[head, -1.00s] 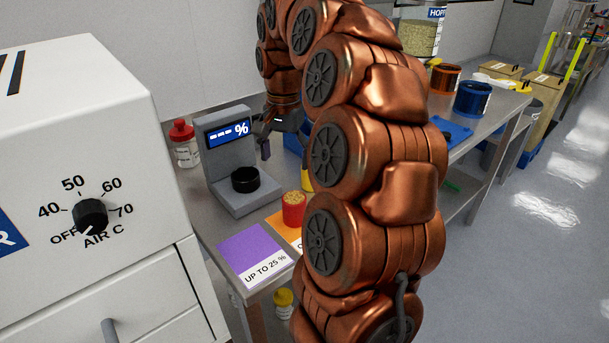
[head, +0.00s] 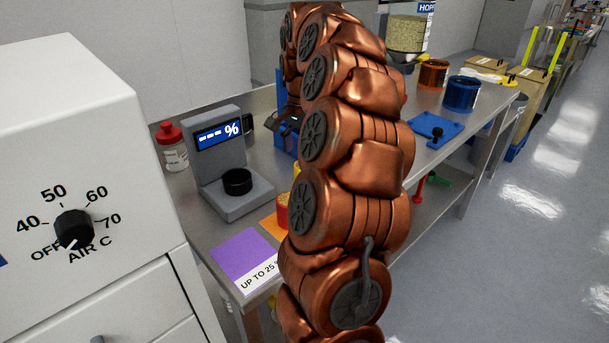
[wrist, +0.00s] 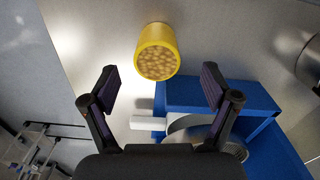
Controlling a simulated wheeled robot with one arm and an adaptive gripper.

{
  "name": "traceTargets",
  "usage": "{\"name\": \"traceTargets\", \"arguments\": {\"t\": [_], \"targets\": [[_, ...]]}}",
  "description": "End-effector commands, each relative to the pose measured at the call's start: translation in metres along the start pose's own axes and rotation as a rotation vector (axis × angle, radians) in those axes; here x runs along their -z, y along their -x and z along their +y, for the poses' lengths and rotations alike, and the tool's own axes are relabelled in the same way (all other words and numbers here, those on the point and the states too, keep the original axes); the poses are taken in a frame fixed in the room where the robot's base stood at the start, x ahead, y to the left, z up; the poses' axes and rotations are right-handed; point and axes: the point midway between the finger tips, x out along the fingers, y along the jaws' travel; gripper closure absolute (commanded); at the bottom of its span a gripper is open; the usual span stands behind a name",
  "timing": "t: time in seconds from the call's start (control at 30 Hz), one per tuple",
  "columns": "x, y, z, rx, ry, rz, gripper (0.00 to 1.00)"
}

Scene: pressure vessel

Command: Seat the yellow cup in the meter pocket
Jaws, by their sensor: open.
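The yellow cup (wrist: 158,52), filled with pale pellets, is ahead of my gripper in the wrist view, roughly centred beyond the fingertips. My gripper (wrist: 160,88) is open with nothing between its fingers. In the head view a yellow sliver (head: 296,169), probably this cup, shows beside my arm, which hides the rest. The grey meter (head: 219,160) shows "--- %" on its screen. Its black round pocket (head: 237,182) looks empty. My gripper (head: 267,127) is behind and right of the meter, partly hidden.
A red cup of pellets (head: 281,212) stands by the orange card, partly behind my arm. A purple card (head: 242,252) lies at the bench's near end. A red-capped jar (head: 172,148) stands left of the meter. A blue stand (wrist: 190,95) is close to my right finger.

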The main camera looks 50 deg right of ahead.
Motion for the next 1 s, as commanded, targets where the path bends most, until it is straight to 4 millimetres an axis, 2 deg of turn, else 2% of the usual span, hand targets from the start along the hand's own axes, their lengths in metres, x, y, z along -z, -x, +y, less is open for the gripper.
{"name": "traceTargets", "arguments": {"t": [0.4,0.7,1.0], "targets": [[0.004,-0.042,0.004,-0.001,0.004,0.000,0.13],[0.004,-0.047,0.003,0.000,0.003,0.001,0.13],[0.004,-0.047,0.003,0.000,0.004,0.000,0.45]]}}
